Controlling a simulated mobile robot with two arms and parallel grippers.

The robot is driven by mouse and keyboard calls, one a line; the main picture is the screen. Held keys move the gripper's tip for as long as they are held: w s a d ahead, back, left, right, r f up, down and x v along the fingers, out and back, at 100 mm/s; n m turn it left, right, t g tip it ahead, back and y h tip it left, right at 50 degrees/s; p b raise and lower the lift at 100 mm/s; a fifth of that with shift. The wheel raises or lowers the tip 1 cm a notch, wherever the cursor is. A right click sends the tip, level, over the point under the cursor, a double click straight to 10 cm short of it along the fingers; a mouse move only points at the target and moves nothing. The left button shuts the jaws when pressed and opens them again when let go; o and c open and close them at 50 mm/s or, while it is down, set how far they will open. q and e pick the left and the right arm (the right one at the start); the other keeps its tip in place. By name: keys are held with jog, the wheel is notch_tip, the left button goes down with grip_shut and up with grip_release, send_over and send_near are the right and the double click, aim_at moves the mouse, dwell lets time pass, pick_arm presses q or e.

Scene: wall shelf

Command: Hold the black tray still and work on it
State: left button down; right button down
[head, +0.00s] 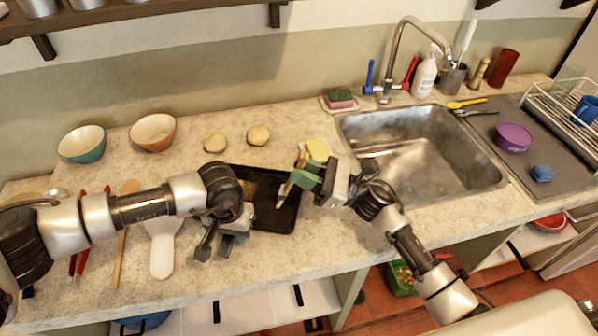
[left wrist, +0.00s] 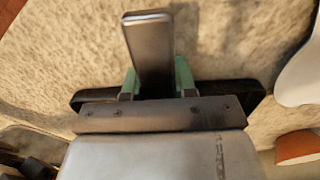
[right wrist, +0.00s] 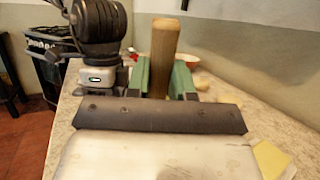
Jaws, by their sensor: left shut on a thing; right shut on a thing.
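The black tray (head: 283,217) lies on the counter in the middle of the head view, partly hidden by my arms. Its dark rim (left wrist: 252,90) crosses the left wrist view behind the gripper. My left gripper (head: 232,240) is at the tray's near left side, shut on a flat grey bar (left wrist: 150,50); I cannot tell whether the bar is part of the tray. My right gripper (head: 303,178) is above the tray's right side. It is shut on a wooden-handled tool (right wrist: 164,55), whose pale tip (head: 283,191) points down over the tray.
A yellow block (head: 318,149) lies behind the right gripper. Two dough-coloured rounds (head: 258,135) and two bowls (head: 153,132) stand at the back left. The sink (head: 425,150) is to the right. Counter in front of the tray is clear.

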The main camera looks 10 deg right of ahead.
jog(key=w+a, duration=0.3)
jog(key=a, duration=0.4)
jog(key=w+a, duration=0.3)
jog(key=a, duration=0.3)
jog(key=shift+w+a+f, duration=0.25)
jog(key=shift+w+a, duration=0.15)
dwell(0.9)
jog(key=shift+s+d, duration=1.25)
jog(key=shift+d, duration=2.4)
jog(key=shift+s+d, duration=1.25)
jog(key=shift+d, duration=2.4)
jog(key=w+a+f, duration=0.1)
jog(key=w+a, duration=0.6)
jog(key=a, duration=0.6)
jog(key=shift+w+a, duration=0.15)
jog(key=shift+a, duration=0.1)
